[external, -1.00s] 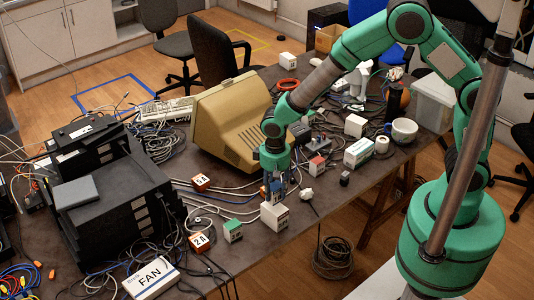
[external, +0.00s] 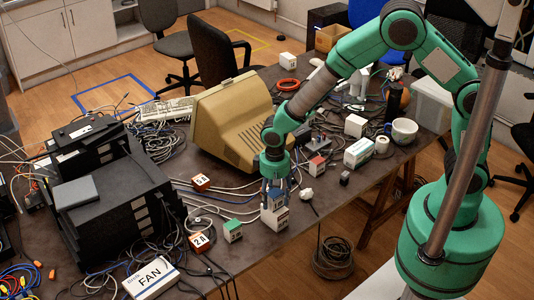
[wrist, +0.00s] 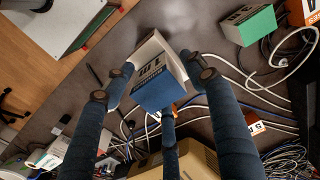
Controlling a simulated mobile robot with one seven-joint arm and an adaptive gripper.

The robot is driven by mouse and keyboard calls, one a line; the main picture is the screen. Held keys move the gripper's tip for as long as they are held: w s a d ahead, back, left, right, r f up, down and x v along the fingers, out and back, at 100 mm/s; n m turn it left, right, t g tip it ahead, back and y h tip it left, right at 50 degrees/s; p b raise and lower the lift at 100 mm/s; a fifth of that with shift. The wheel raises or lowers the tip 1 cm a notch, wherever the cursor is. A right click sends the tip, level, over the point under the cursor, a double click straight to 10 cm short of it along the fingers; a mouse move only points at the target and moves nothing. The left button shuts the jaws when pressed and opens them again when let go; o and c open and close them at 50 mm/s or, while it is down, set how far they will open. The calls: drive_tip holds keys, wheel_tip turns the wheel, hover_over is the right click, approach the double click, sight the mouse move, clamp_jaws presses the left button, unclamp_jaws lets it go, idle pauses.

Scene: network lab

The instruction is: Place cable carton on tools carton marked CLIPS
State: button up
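A small blue carton (wrist: 165,90) with a white printed label is between the fingers of my gripper (wrist: 160,75) in the wrist view. The fingers close around it from the sides and from below in that view. In the external view my gripper (external: 275,188) points down, with the blue carton (external: 275,200) largely covered by its fingers. Directly below is a white carton (external: 274,217) on the table; its pale side (wrist: 149,48) shows behind the blue carton in the wrist view. The blue carton looks to be at its top; contact is unclear. The CLIPS marking is not readable.
A green-and-white carton (external: 233,231) and orange cartons marked 2A (external: 202,241) and 5A (external: 201,182) stand left. A beige monitor (external: 232,122) stands behind. Cables cross the table (external: 265,268), whose front edge is close. A white FAN box (external: 152,277) lies front left.

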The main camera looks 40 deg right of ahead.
sight(275, 193)
drive_tip(key=shift+r, duration=0.15)
wheel_tip(275, 193, up, 12)
drive_tip(key=p, duration=0.2)
idle(0.5)
idle(0.6)
drive_tip(key=shift+d+r, duration=0.1)
drive_tip(key=s+d+r+t, duration=0.2)
drive_tip(key=s+d+r, duration=0.1)
drive_tip(key=d+r, duration=1.7)
drive_tip(key=s+d+r+t, duration=0.1)
drive_tip(key=s+d+r, duration=0.3)
drive_tip(key=s+d, duration=0.4)
drive_tip(key=s+d+r+m+t, duration=0.1)
drive_tip(key=s+d+r, duration=0.3)
drive_tip(key=s+d, duration=0.4)
drive_tip(key=shift+t, duration=0.8)
